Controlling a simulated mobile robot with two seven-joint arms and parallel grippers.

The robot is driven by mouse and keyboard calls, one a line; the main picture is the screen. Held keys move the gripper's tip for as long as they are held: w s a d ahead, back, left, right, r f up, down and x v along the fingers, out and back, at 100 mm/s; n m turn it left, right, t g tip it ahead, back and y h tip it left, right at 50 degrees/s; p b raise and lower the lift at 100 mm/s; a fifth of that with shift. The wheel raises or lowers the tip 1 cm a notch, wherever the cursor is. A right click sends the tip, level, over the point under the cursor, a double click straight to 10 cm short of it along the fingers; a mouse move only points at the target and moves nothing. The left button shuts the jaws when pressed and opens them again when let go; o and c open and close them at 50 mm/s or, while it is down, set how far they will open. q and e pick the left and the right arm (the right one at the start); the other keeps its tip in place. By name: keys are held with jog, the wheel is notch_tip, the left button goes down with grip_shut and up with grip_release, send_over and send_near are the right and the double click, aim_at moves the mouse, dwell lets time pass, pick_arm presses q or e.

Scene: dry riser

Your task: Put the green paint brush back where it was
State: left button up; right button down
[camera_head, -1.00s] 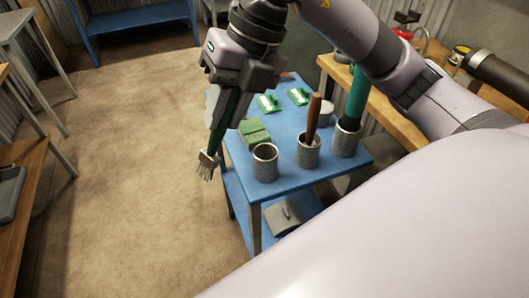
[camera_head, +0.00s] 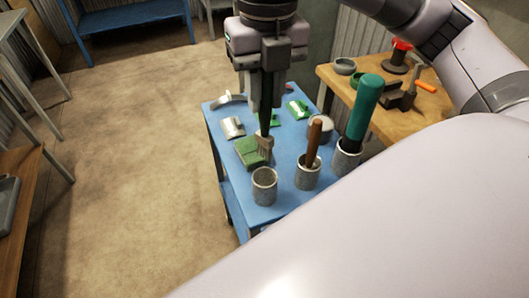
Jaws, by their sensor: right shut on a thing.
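The green paint brush (camera_head: 264,117) hangs upright, bristles (camera_head: 264,148) down, in my right gripper (camera_head: 265,100), which is shut on its green handle. The bristles show in front of the green block (camera_head: 247,152) on the blue cart (camera_head: 282,205); I cannot tell whether they touch it. An empty-looking grey cup (camera_head: 265,187) stands on the cart's near left part, below the brush in the picture. My left gripper is not in view.
A cup (camera_head: 308,172) holds a brown-handled tool (camera_head: 314,140). Another cup (camera_head: 346,157) holds a thick teal-handled tool (camera_head: 363,105). Scrapers (camera_head: 232,127) lie behind the block. A wooden bench (camera_head: 415,119) with tools stands at right. Open floor (camera_head: 140,180) lies left.

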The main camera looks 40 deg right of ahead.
aim_at(265, 153)
notch_tip(265, 153, down, 14)
jog(key=shift+r, duration=0.2)
jog(key=shift+f, duration=0.15)
jog(key=c, duration=1)
grip_release()
jog(key=shift+o, duration=0.2)
notch_tip(265, 153, up, 12)
jog(key=shift+d+r, duration=0.1)
jog(key=shift+r, duration=0.1)
jog(key=shift+s, duration=0.1)
